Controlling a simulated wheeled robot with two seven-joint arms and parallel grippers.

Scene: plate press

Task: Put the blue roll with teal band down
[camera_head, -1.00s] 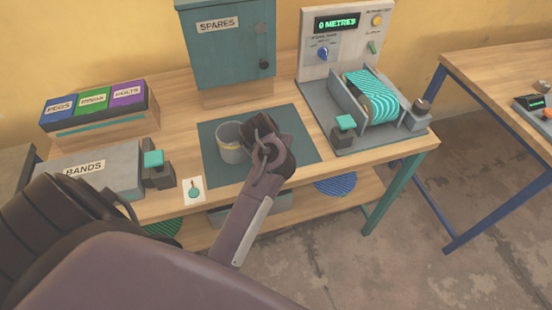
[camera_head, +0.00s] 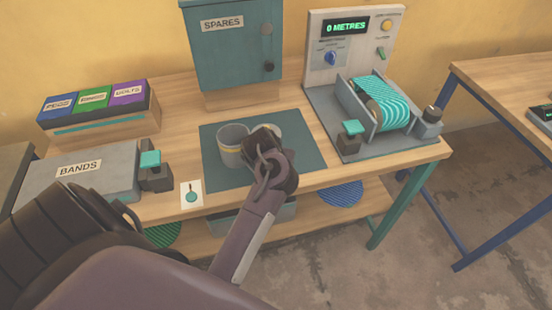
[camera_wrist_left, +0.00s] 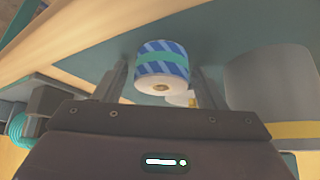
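The blue striped roll with a teal band (camera_wrist_left: 162,62) shows in the left wrist view, its pale end with a brown core facing the camera. It stands against the teal mat (camera_wrist_left: 205,50). My left gripper (camera_wrist_left: 163,78) has a finger on each side of the roll, with a visible gap to it, so it looks open. In the head view my left gripper (camera_head: 268,165) is over the teal mat (camera_head: 308,172) and hides the roll. My right gripper is not in view.
A grey cup with a yellow band (camera_head: 233,145) stands on the mat left of my gripper. A second one (camera_head: 271,131) is partly hidden behind it. The winding machine (camera_head: 340,95) is at right, the BANDS box (camera_head: 80,178) at left, the SPARES cabinet (camera_head: 232,60) behind.

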